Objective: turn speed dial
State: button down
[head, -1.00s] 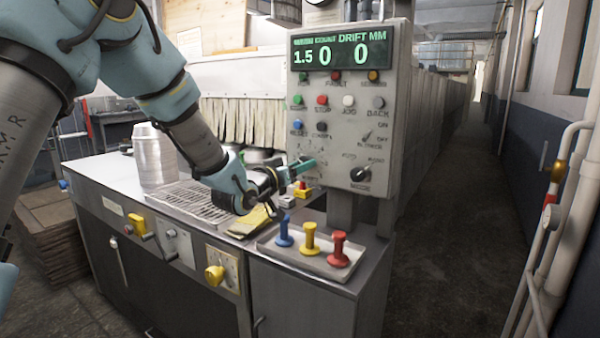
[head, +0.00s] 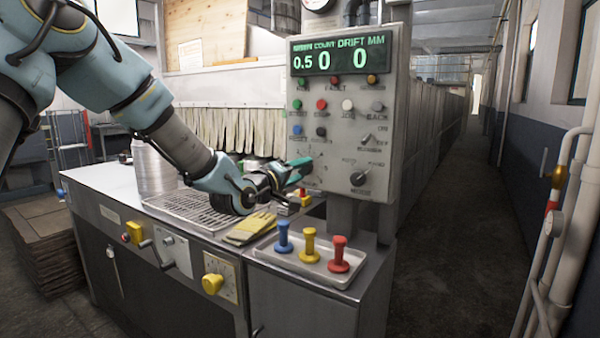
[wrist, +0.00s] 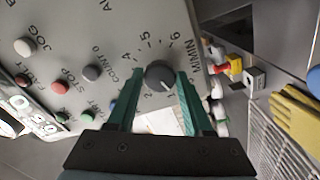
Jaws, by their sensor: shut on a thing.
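The speed dial (wrist: 159,75) is a dark round knob on the grey control panel (wrist: 110,40), ringed by printed numbers and "M/MIN". Its light mark points to the lower right in the wrist view, near the 1. My gripper (wrist: 158,80) has its green fingers on either side of the knob, shut on it. In the head view my gripper (head: 303,166) reaches the lower left of the panel, and it hides the dial there. The panel's display (head: 342,54) reads 0.5 at the left and 0 and 0 beside it.
A separate mode knob (head: 358,178) and several coloured buttons are on the same panel. Below stands a tray (head: 310,267) with blue, yellow and red handled stamps. Yellow gloves (head: 250,228) lie beside a metal grate (head: 190,203). The aisle at the right is clear.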

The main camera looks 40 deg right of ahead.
jog(key=shift+n, duration=0.6)
jog(key=shift+c, duration=1.5)
grip_release()
jog(key=b+v, duration=0.2)
jog(key=v, duration=0.8)
jog(key=shift+a+b, duration=0.3)
jog(key=shift+a, duration=0.1)
